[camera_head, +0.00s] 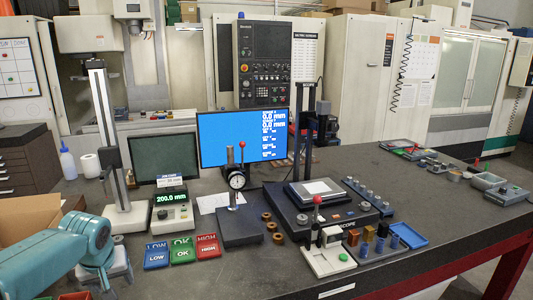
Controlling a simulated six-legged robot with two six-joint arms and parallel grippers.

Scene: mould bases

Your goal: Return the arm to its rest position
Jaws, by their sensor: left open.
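My left arm (58,254), teal, comes in from the lower left corner over the front left of the dark bench. My left gripper (118,272) is at the end of it, pale grey and partly hidden by the arm's last joint. It is open, and I see nothing held in it. It is just left of the blue LOW tray (156,255). My right gripper does not show.
The green OK tray (182,250) and red HIGH tray (208,246) continue the row. A height gauge (107,150) stands behind the gripper. A cardboard box (35,216) is left, behind my arm. A dial gauge stand (239,225) and a small press (325,250) stand further right.

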